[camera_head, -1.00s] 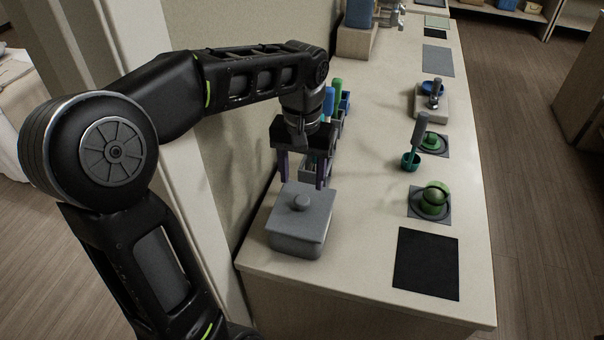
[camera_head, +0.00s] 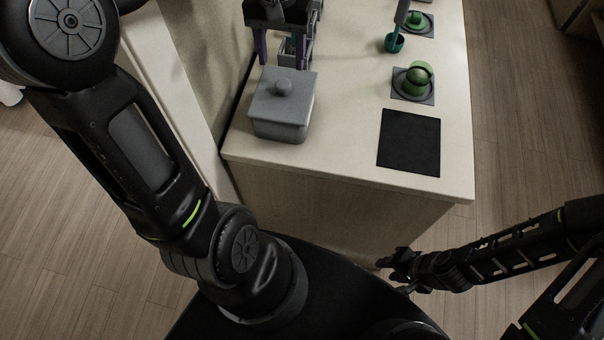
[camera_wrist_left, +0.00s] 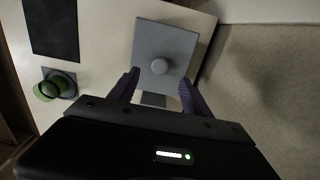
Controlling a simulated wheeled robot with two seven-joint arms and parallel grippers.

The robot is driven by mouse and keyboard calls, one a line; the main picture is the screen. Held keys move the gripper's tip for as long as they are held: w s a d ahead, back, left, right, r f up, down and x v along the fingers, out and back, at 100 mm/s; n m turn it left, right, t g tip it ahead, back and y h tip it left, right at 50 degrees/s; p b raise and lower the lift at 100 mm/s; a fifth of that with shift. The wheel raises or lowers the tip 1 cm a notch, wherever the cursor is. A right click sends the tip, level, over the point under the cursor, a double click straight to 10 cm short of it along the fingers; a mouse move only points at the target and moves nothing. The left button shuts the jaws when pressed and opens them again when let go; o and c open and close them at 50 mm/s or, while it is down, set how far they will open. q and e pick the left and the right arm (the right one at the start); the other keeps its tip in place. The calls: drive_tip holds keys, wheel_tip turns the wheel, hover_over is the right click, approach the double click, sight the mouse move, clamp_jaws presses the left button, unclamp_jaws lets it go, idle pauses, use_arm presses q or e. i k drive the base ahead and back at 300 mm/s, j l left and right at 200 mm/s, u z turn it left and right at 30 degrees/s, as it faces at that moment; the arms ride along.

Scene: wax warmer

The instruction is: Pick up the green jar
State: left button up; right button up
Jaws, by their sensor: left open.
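A green jar (camera_head: 413,82) with a rounded green piece on top sits on a dark square pad near the counter's right side. It also shows at the left of the left wrist view (camera_wrist_left: 52,86). A smaller green item (camera_head: 416,19) sits on another pad behind it. My left gripper (camera_head: 285,57) is open and points down over the counter, just behind a grey lidded box and well left of the green jar. Its purple fingers (camera_wrist_left: 157,90) show in the wrist view with nothing held between them. My right gripper (camera_head: 394,270) hangs low in front of the counter; its jaws are unclear.
The grey lidded box (camera_head: 283,105) with a round knob stands at the counter's front left. A black square mat (camera_head: 409,142) lies in front of the jar. A teal cup with a grey handle (camera_head: 394,43) stands behind the jar. Bare counter (camera_head: 349,100) separates box and jar.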

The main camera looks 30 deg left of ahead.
sight(420, 74)
drive_tip(key=k+l, duration=0.25)
drive_tip(key=k, duration=0.2)
drive_tip(key=k+l, duration=0.25)
drive_tip(key=k, duration=0.25)
